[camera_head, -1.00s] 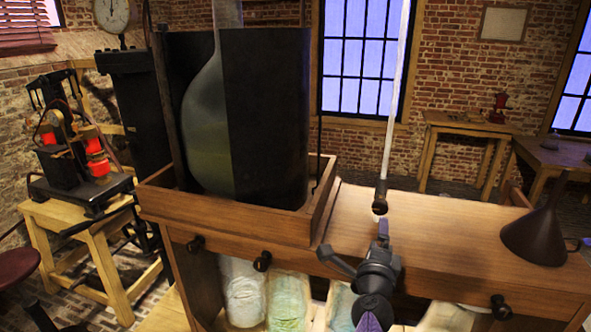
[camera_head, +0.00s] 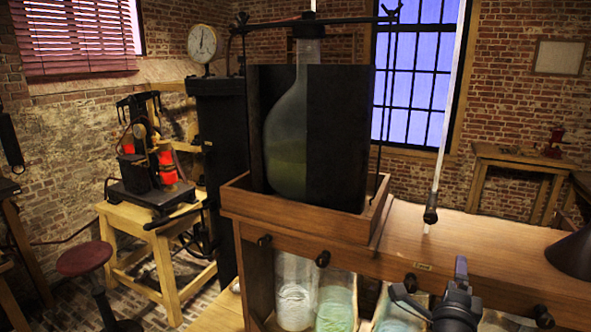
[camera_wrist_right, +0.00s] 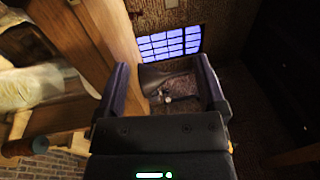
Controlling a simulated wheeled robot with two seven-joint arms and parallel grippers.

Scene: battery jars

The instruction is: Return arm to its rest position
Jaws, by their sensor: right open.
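My right gripper (camera_head: 433,286) is in the lower right of the head view, in front of the wooden cabinet (camera_head: 480,252). Its dark fingers are spread and hold nothing. In the right wrist view its two purple-grey fingers (camera_wrist_right: 162,82) stand wide apart with an empty gap. The wooden cabinet edge (camera_wrist_right: 112,35) runs close beside the left finger in that view. My left gripper is not in view.
A large glass flask (camera_head: 286,150) stands between black panels in a wooden tray (camera_head: 290,208). Jars (camera_head: 295,290) sit on the shelf below. A thin rod (camera_head: 450,110) hangs above the cabinet top. A funnel (camera_head: 574,254) stands at the right edge. A red stool (camera_head: 85,259) is at left.

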